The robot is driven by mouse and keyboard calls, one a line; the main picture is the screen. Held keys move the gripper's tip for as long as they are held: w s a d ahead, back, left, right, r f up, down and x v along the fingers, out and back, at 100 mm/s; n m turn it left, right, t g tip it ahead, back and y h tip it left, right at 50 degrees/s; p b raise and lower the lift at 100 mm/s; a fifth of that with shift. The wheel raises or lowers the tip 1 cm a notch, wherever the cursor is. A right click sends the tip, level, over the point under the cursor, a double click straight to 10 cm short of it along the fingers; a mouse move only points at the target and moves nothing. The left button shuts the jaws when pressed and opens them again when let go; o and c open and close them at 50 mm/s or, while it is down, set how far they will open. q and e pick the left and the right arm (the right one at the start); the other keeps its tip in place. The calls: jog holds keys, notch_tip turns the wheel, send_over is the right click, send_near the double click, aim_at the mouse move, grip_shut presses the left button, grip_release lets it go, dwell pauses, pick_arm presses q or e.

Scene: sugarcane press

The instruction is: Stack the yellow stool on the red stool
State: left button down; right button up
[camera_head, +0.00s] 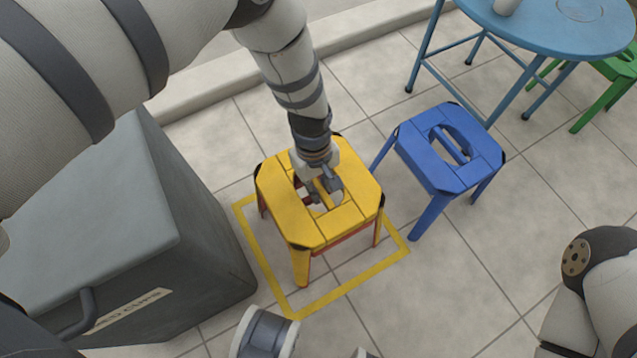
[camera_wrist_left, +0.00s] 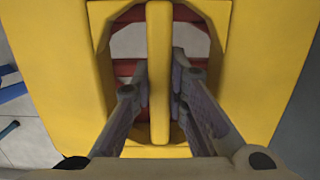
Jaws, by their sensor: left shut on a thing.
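The yellow stool (camera_head: 345,220) stands upright inside a yellow square marked on the floor. The red stool (camera_head: 348,243) shows only as strips under the yellow seat, and the rest of it is hidden. Red slats (camera_wrist_left: 184,67) also show through the yellow seat's opening in the left wrist view. The yellow stool appears to sit over the red one; whether it rests fully on it I cannot tell. My left gripper (camera_head: 328,190) reaches down into the seat opening, its fingers shut on the yellow stool's middle bar (camera_wrist_left: 159,75). My right gripper cannot be made out.
A blue stool (camera_head: 445,165) stands close on the right. A blue round table (camera_head: 560,30) and a green stool (camera_head: 610,85) are at the upper right. A large grey bin (camera_head: 110,220) is on the left.

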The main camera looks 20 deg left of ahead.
dwell(0.3)
pick_arm(q)
jog(key=c, duration=1.5)
grip_release()
jog(key=r, duration=0.8)
jog(key=w+a+r, duration=0.1)
jog(key=r, duration=0.3)
notch_tip(320, 180, up, 8)
jog(key=p, duration=0.6)
jog(key=shift+p, duration=0.3)
pick_arm(e)
jog(key=shift+t, duration=0.5)
jog(key=r, duration=0.1)
jog(key=w+r, duration=0.1)
jog(key=r, duration=0.3)
jog(key=shift+w+d+r, duration=0.15)
jog(key=shift+w+r, duration=0.05)
jog(key=shift+w, duration=0.2)
pick_arm(q)
jog(key=shift+s+f, duration=0.1)
